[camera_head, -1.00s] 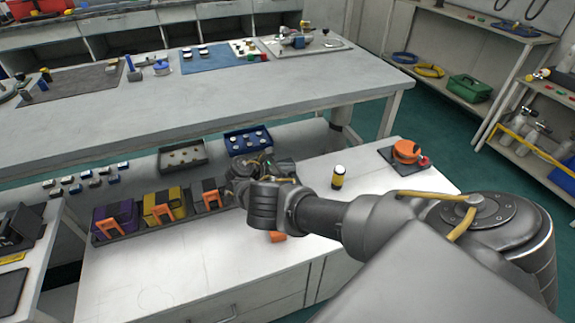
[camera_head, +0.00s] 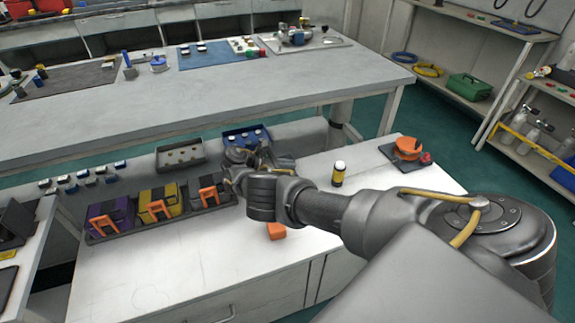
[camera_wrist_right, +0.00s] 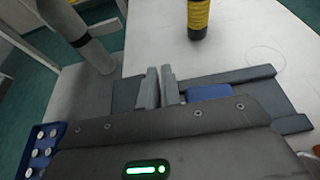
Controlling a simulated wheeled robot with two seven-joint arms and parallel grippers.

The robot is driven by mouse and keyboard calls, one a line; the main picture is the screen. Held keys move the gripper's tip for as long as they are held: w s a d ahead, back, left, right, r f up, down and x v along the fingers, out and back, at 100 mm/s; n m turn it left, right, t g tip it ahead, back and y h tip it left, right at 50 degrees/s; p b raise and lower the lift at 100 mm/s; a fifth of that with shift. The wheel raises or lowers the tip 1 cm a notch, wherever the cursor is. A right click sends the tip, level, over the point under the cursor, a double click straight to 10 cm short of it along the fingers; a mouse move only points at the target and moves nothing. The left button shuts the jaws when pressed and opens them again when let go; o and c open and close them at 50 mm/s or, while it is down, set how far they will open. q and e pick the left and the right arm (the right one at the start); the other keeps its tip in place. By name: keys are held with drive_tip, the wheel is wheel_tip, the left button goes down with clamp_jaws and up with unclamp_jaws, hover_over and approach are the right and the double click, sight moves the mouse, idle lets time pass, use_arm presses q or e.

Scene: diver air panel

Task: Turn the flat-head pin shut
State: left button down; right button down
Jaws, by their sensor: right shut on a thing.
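In the head view my right arm reaches over the white bench, and its gripper (camera_head: 231,175) is at the right end of the dark rack (camera_head: 150,227), beside the last orange handle (camera_head: 209,194). In the right wrist view the two fingertips (camera_wrist_right: 160,88) stand close together over the rack, just left of a blue block (camera_wrist_right: 208,92). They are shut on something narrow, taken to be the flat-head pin. The pin itself is hidden between the fingers and its angle cannot be told. My left gripper is not in view.
A yellow-and-black cylinder (camera_head: 338,174) stands upright on the bench, right of the arm. An orange block (camera_head: 276,231) lies in front of the arm. A blue tray with white knobs (camera_head: 242,138) is behind the gripper. The bench's front left is clear.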

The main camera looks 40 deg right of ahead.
drive_tip(key=shift+w+r, duration=0.15)
drive_tip(key=shift+r, duration=0.1)
drive_tip(key=c, duration=1.6)
unclamp_jaws()
drive_tip(key=shift+f, duration=0.1)
